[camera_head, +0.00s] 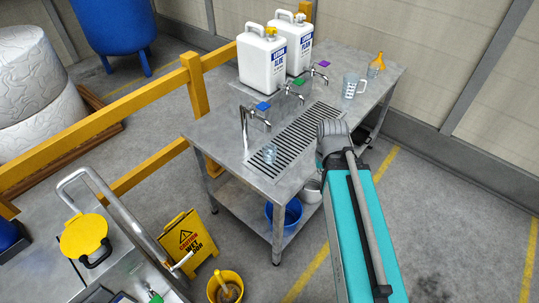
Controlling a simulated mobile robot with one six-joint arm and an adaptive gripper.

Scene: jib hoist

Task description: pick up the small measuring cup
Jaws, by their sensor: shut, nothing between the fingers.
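A small clear measuring cup (270,154) stands upright on the steel table (215,130), at the near left end of the slotted drain grate, below the blue-handled tap (262,107). A larger clear measuring jug (350,86) with a handle and markings stands further back on the right of the table. My teal and grey arm reaches up from the lower right to the table's right edge, right of the small cup and apart from it in the picture. My gripper's fingers do not show.
Two white canisters (262,62) stand behind the taps. A yellow funnel (376,66) is at the back right. A blue bucket (289,213) is under the table. A yellow wet-floor sign (187,243), a yellow bucket (226,289) and a yellow rail (140,95) are left.

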